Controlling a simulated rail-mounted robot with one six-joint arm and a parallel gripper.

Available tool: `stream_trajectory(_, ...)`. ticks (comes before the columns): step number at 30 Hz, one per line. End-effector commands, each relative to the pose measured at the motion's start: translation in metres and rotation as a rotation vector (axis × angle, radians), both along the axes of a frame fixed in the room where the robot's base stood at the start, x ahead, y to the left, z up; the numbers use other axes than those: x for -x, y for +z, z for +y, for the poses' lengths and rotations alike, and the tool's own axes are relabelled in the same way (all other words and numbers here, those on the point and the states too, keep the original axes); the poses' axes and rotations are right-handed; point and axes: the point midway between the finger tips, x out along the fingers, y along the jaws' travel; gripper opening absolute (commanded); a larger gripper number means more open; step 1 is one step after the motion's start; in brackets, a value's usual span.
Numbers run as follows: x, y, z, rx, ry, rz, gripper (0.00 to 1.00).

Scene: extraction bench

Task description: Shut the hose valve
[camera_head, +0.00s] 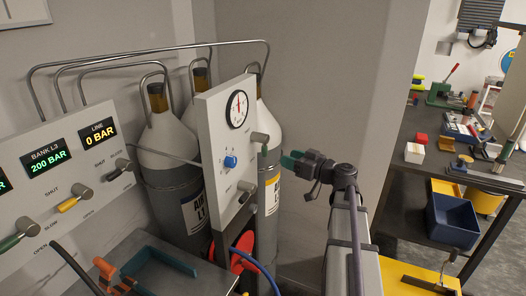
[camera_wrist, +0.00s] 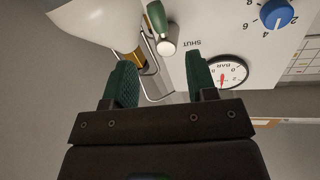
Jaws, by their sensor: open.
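A narrow white panel (camera_head: 215,135) carries a round gauge (camera_head: 237,108), a blue knob (camera_head: 230,161) and two valves. The upper valve has a metal hub (camera_head: 260,137) and a green lever (camera_head: 264,150). The lower valve (camera_head: 246,187) is small in view; I cannot read which one is marked for the hose. My gripper (camera_head: 288,160) is open and empty, just right of the upper valve and apart from it. In the wrist view, the green lever (camera_wrist: 157,18) and its hub (camera_wrist: 168,43) lie beyond and between my fingertips (camera_wrist: 160,72), beside a SHUT label.
Gas cylinders (camera_head: 172,150) stand behind the panel. A wider panel (camera_head: 70,165) with lit displays and more levers is at left. A blue hose (camera_head: 256,268) and a red disc (camera_head: 243,258) sit low beneath. A cluttered bench (camera_head: 420,170) is at right.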

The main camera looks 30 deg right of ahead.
Motion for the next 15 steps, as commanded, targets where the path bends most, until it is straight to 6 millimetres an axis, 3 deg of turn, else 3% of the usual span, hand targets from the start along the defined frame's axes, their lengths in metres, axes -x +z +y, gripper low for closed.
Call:
stream_trajectory(3, 0.000, 0.002, -0.001, 0.094, -0.015, -0.062, 0.52)
stream_trajectory(8, -0.004, 0.002, 0.001, 0.105, -0.011, -0.067, 0.52)
stream_trajectory(15, -0.045, 0.002, 0.022, 0.104, -0.006, -0.065, 0.52)
